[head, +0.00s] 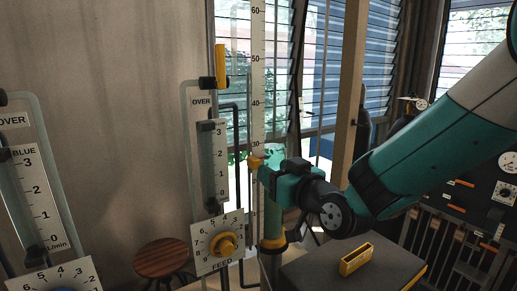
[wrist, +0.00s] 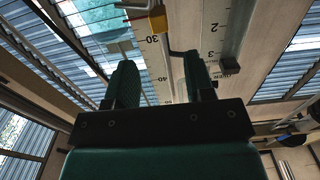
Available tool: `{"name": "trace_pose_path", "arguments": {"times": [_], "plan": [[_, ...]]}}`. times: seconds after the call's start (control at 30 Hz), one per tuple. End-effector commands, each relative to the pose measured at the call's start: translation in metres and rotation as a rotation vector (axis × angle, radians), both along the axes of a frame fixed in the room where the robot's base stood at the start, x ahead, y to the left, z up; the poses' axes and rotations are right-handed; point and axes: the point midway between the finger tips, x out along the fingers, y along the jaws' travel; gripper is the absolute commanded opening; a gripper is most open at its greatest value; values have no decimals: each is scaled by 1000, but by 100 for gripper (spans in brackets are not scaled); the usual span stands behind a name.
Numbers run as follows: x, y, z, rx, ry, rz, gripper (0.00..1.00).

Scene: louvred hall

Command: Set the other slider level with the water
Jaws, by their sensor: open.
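A tall white scale (head: 257,90) marked from 30 to 60 stands upright in the middle of the head view. An orange slider (head: 254,162) sits on it just below the 30 mark. It also shows at the top of the wrist view (wrist: 135,6). My gripper (head: 266,171) is beside the orange slider. In the wrist view its fingers (wrist: 159,62) are apart with the scale behind them and nothing held. I cannot tell which slider is the other one.
A gauge panel (head: 207,165) with a FEED dial (head: 222,245) stands just left of my gripper. Another gauge (head: 38,190) is at far left. A wooden stool (head: 162,258) and a grey box top with a yellow block (head: 356,259) are below.

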Motion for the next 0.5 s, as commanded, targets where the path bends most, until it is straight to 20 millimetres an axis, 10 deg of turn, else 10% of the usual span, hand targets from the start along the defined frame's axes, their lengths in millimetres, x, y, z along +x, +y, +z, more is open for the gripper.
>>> {"name": "trace_pose_path", "arguments": {"times": [0.5], "plan": [[60,41,1,-1,1,0,49]]}}
